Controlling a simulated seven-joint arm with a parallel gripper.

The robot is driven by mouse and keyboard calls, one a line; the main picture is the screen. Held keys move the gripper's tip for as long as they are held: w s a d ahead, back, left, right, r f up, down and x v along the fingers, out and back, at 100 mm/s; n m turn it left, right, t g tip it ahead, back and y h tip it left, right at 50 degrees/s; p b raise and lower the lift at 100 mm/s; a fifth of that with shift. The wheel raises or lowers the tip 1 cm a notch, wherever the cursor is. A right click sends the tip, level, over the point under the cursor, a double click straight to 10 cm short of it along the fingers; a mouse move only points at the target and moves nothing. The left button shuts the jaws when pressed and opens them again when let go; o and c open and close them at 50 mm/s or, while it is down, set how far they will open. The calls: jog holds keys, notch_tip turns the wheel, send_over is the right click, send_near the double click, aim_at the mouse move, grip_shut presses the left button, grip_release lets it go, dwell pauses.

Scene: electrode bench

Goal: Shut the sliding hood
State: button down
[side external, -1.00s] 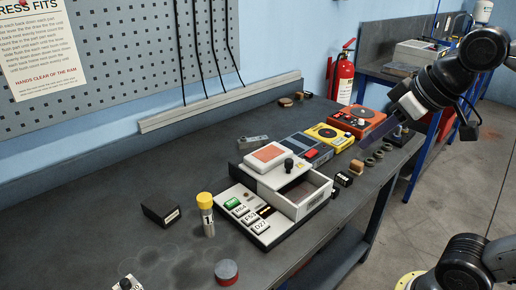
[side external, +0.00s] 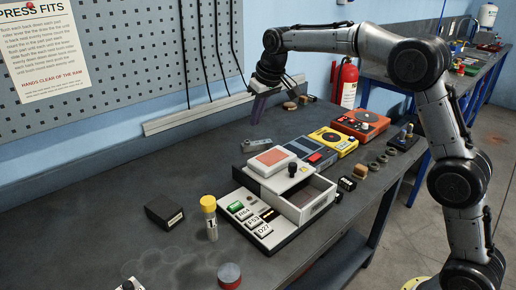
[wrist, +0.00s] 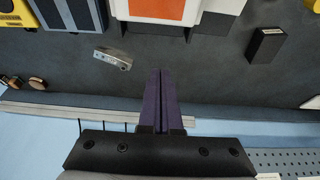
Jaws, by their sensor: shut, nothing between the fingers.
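The hood is the white cover with an orange panel (side external: 271,158) on the pale bench device (side external: 250,222). It sits over the device's back part, and an open, empty-looking compartment (side external: 313,196) shows in front of it. A black knob (side external: 292,169) stands at the hood's right side. In the wrist view the hood's orange panel (wrist: 158,10) is at the top edge, partly cut off. My gripper (side external: 254,117) is behind the device, near the wall rail and above the bench. Its purple fingers (wrist: 160,76) are together, empty, and apart from the hood.
A grey metal block (side external: 256,145) lies behind the hood. Yellow (side external: 331,140) and orange (side external: 360,123) devices stand to the right. A black box (side external: 165,212) and a yellow-capped cylinder (side external: 209,216) stand left of the device. A wall rail (side external: 195,114) runs along the back.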

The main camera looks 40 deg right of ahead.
jog(key=x, duration=1.1)
jog(key=shift+s+f, duration=0.15)
jog(key=shift+s, duration=0.1)
jog(key=shift+s+r, duration=0.2)
jog(key=shift+s, duration=1.8)
